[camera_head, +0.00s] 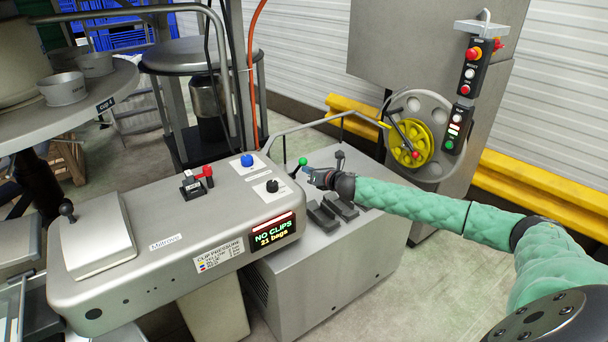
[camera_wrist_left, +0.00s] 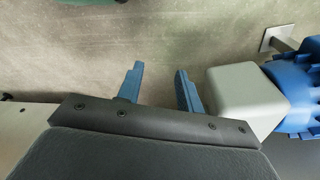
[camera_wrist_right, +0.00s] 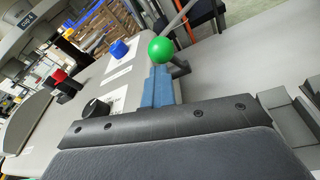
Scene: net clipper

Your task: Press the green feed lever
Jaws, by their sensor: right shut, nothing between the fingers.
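The green feed lever shows as a round green knob (camera_head: 303,161) on the machine, beyond the grey control housing. It shows large in the right wrist view (camera_wrist_right: 161,49), just past my right fingertips. My right gripper (camera_head: 309,170) is shut and empty, with its blue fingers close together right at the knob. I cannot tell whether the fingertips touch it. My left gripper (camera_wrist_left: 158,80) shows in the left wrist view, with its two blue fingers apart and nothing between them. It is not seen in the head view.
The grey clipper housing (camera_head: 215,212) carries a blue knob (camera_head: 247,160), a black knob (camera_head: 272,186) and a red switch (camera_head: 208,174). Its display (camera_head: 273,233) reads NO CLIPS, 21 bags. Black pedals or blocks (camera_head: 322,217) lie beside my right wrist. A yellow reel (camera_head: 411,142) stands behind.

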